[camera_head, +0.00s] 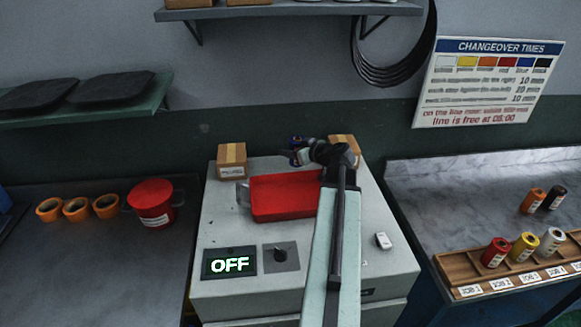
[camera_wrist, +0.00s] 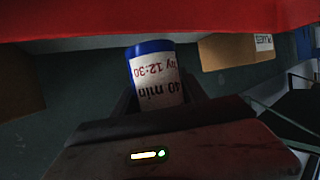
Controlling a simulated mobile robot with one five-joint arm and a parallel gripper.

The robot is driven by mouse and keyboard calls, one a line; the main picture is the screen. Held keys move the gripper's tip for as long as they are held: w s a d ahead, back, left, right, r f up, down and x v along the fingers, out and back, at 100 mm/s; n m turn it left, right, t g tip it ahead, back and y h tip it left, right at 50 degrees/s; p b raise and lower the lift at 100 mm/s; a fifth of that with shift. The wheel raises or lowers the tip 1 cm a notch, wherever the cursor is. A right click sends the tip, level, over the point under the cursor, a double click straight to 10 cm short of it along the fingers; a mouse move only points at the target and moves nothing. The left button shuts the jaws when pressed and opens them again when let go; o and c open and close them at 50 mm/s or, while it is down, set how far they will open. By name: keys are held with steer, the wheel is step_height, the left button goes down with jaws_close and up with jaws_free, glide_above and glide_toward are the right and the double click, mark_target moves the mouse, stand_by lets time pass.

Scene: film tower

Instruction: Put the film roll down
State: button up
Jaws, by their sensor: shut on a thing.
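My gripper (camera_head: 304,155) is above the back part of the pale machine cabinet (camera_head: 215,215), behind the red tray (camera_head: 285,197). It is shut on a blue film roll (camera_wrist: 152,48). The roll has a white label reading "40 min" and "by 12:30", seen upside down in the wrist view. My arm covers the tray's right side. I cannot tell whether the roll touches anything below it.
Cardboard boxes (camera_head: 232,161) (camera_head: 345,147) stand at the cabinet's back. An orange roll (camera_head: 535,200) and a black roll (camera_head: 554,198) stand on the right bench. Red, yellow and white rolls stand in a wooden rack (camera_head: 458,273). A red bucket (camera_head: 150,203) and orange rings stand left.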

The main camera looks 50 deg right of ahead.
step_height(320, 180, down, 4)
steer(key=b, duration=0.4)
steer(key=shift+r+p, duration=0.25)
steer(key=shift+p, duration=0.05)
steer(key=shift+f, duration=0.15)
steer(key=o, duration=1.5)
steer(key=shift+o, duration=0.2)
